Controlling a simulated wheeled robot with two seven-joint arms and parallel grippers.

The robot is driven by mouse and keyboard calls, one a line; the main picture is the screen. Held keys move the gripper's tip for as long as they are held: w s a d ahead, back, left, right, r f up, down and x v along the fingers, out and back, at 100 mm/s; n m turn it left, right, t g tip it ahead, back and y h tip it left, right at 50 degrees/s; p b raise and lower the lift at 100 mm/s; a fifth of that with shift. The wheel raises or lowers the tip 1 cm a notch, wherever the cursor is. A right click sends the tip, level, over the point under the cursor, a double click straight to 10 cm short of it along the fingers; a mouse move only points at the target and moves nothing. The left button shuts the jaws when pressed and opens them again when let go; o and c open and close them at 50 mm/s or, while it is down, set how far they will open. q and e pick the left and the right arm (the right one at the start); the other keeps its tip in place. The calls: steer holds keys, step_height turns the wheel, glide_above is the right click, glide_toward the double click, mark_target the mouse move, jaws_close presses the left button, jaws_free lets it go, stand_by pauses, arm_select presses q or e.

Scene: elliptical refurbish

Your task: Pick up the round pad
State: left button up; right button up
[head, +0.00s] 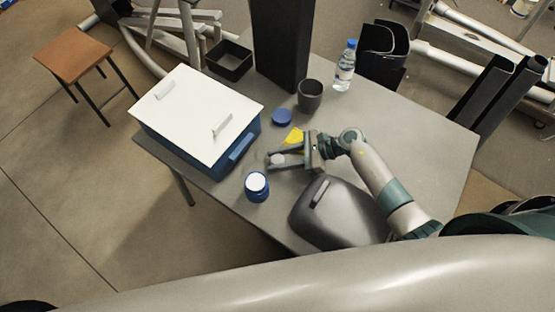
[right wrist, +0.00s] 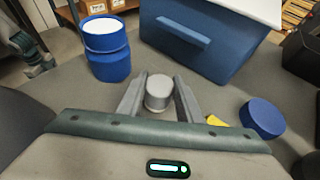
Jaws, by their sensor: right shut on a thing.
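The round pad (head: 278,159) is a small grey cylinder with a paler top. My right gripper (head: 272,160) has its two fingers on either side of it, shut on it, over the grey table (head: 415,135). The right wrist view shows the pad (right wrist: 158,92) between the fingertips (right wrist: 158,95), upright. I cannot tell whether its underside touches the table. My left gripper is not in view.
A blue jar with a white top (head: 256,187) and a blue box with a white lid (head: 240,152) stand near the pad. A blue disc (head: 281,117), yellow piece (head: 294,136), dark cup (head: 310,96), bottle (head: 344,66) and dark rounded case (head: 335,215) are also on the table.

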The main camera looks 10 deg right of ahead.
steer(key=shift+r+b, duration=1.2)
steer(key=shift+r, duration=3.75)
step_height(320, 180, up, 9)
steer(key=m+t+b, duration=0.2)
glide_above(278, 159)
steer(key=d, duration=0.5)
steer(key=s+d+r+m+t+h, duration=0.1)
steer(key=d+r+m+t+h, duration=0.1)
steer(key=d+r, duration=0.4)
step_height(278, 159, up, 3)
steer(key=shift+f+m+t+b, duration=0.1)
steer(key=shift+m+t+b, duration=0.25)
steer(key=shift+t, duration=0.25)
